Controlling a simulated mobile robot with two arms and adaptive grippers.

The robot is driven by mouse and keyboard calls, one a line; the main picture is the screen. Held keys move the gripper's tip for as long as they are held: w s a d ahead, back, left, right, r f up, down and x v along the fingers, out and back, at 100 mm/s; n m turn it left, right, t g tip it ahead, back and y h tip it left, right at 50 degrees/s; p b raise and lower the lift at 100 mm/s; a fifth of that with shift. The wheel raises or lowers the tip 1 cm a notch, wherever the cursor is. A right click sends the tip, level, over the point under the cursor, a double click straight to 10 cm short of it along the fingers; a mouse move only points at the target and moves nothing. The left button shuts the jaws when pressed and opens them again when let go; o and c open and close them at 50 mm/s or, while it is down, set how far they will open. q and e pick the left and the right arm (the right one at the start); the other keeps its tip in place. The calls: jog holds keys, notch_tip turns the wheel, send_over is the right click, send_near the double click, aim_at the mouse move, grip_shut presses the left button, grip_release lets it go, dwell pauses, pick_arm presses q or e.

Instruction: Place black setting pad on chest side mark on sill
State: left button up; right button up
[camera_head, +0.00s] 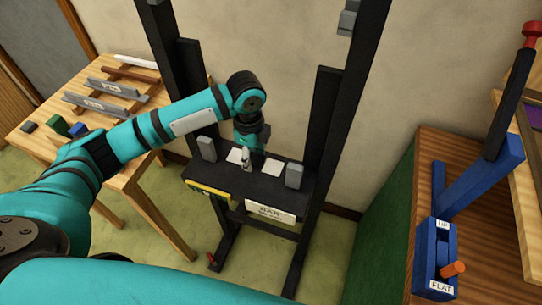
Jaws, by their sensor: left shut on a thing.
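The black sill (225,177) is a shelf across the dark upright frame in the middle. Two white square marks lie on it, the left one (234,155) and the right one (273,168). My left gripper (246,160) points down at the sill between these marks, closer to the left one. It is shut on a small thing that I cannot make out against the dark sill. Whether that thing touches the sill is unclear. I cannot pick out the black setting pad with certainty. My right gripper is out of view.
Grey blocks stand at the sill's left (207,148) and right (294,176) ends. The wooden table (40,148) at left holds a dark grey block (30,127), a green block (57,125), a blue block (77,130) and racks. A blue lever stand (432,265) is at right.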

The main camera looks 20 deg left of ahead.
aim_at(271, 166)
pick_arm(q)
jog(key=w+d, duration=0.2)
jog(key=shift+d+f, duration=0.1)
jog(key=shift+d, duration=0.25)
jog(key=shift+w+d+p, duration=0.3)
jog(key=shift+w+d, duration=0.15)
jog(key=shift+d, duration=0.1)
jog(key=shift+w+d+f, duration=0.1)
jog(key=shift+d+f, duration=0.05)
jog(key=shift+f, duration=0.2)
notch_tip(271, 166, down, 2)
jog(key=shift+f+p, duration=0.25)
jog(key=shift+p, duration=0.3)
jog(key=shift+f, duration=0.3)
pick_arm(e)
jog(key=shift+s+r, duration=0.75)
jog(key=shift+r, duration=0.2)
pick_arm(q)
jog(key=shift+f, duration=0.15)
jog(key=o, duration=1.2)
jog(key=shift+c, duration=0.2)
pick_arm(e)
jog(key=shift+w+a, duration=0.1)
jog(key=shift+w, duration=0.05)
